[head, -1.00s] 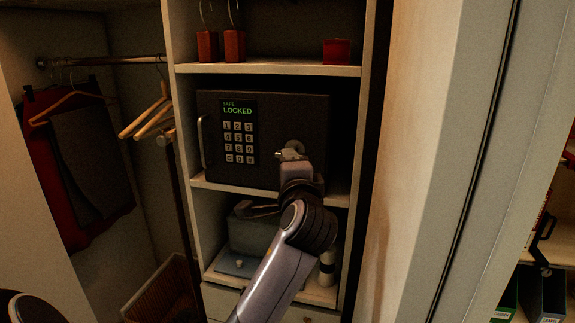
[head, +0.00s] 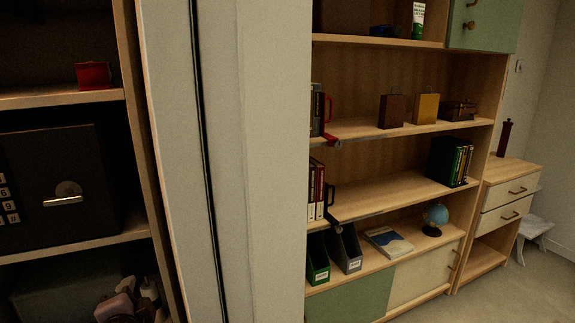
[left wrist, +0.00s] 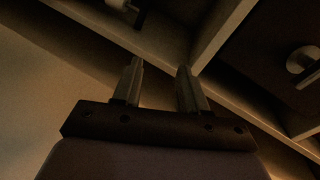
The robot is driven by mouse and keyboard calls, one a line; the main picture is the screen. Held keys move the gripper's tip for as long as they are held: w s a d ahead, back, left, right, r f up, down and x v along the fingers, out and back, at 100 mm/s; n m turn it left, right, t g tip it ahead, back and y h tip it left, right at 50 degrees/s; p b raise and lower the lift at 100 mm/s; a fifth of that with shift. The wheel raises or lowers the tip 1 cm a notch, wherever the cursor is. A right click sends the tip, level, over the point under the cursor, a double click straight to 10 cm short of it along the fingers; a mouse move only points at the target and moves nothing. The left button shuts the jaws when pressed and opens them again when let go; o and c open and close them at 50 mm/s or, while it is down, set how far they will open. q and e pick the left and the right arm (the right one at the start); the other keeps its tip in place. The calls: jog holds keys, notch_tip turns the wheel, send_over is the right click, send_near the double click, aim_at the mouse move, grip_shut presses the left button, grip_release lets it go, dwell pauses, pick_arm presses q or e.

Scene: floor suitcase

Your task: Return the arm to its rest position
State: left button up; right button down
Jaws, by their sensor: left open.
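My left gripper (head: 122,298) shows small at the lower left of the head view, in front of the lower shelf of the closet and below the safe. In the left wrist view its two fingers (left wrist: 160,66) stand apart with nothing between them. The black safe (head: 90,165) stands on the middle shelf at the left, with its door closed. Its round knob with a bar handle (head: 67,193) is in plain sight, and the gripper is apart from it. Only part of the keypad shows. My right gripper is not in view.
A pale upright panel (head: 270,170) divides the closet from an open bookcase (head: 400,190) with books, boxes, a globe (head: 435,217) and file holders. A red box (head: 94,75) sits on the shelf above the safe. Floor (head: 500,300) shows free at the lower right.

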pick_arm(q)
jog(key=s+d+f+n+g+h, duration=0.1)
jog(key=s+d+f+n+h, duration=0.2)
jog(key=s+d+f, duration=0.3)
jog(key=s+d+f+n+g+h, duration=0.1)
jog(key=s+d+f+n+h, duration=0.3)
jog(key=s+f, duration=1)
notch_tip(320, 180, down, 4)
jog(key=d+h, duration=0.1)
jog(key=d, duration=0.1)
jog(key=shift+d+r+g+h, duration=0.15)
jog(key=shift+d+g+h, duration=0.2)
jog(key=shift+g+h, duration=0.05)
